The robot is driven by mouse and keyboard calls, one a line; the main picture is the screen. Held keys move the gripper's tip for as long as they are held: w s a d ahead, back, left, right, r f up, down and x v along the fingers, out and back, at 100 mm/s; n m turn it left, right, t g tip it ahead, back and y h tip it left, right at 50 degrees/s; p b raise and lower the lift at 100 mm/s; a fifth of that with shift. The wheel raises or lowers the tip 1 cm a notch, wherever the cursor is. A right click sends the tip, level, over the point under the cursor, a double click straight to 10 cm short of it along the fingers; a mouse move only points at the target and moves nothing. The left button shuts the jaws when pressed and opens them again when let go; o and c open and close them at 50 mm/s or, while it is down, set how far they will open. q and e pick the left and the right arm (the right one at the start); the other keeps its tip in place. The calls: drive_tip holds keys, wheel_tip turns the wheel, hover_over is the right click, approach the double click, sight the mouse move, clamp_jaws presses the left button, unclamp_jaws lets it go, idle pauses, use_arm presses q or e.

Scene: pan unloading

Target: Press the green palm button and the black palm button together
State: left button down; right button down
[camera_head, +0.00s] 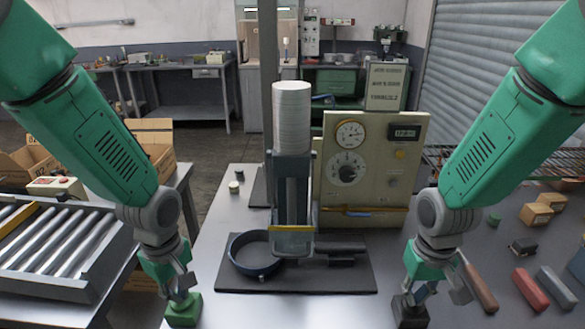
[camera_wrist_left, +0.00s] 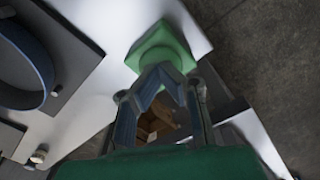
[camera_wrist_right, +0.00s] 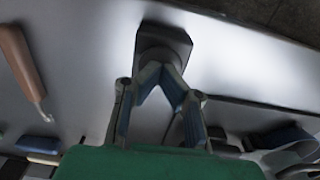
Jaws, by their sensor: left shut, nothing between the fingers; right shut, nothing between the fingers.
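The green palm button (camera_head: 183,311) is at the front left of the metal table; it also shows in the left wrist view (camera_wrist_left: 158,42). My left gripper (camera_head: 180,295) is shut and empty, with its fingertips at the top of the green button. The black palm button (camera_head: 411,312) is at the front right; it also shows in the right wrist view (camera_wrist_right: 165,40). My right gripper (camera_head: 409,294) is shut and empty, with its fingertips at the top of the black button. The fingers partly cover both button tops, so I cannot tell whether either is pressed down.
Between my arms stands a press with a pale cylinder (camera_head: 292,115) and a blue ring (camera_head: 238,264) on a dark mat (camera_head: 330,282). A gauge panel (camera_head: 385,150) stands behind. A roller conveyor (camera_head: 55,240) is at left. Red (camera_head: 530,289) and grey blocks lie at right.

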use_arm(q)
drive_tip(key=shift+r, duration=0.15)
use_arm(e)
drive_tip(key=shift+r, duration=0.1)
use_arm(q)
drive_tip(key=shift+r, duration=0.2)
use_arm(e)
drive_tip(key=shift+r, duration=0.2)
use_arm(q)
drive_tip(key=shift+r, duration=0.25)
use_arm(e)
drive_tip(key=shift+r, duration=0.25)
idle(1.4)
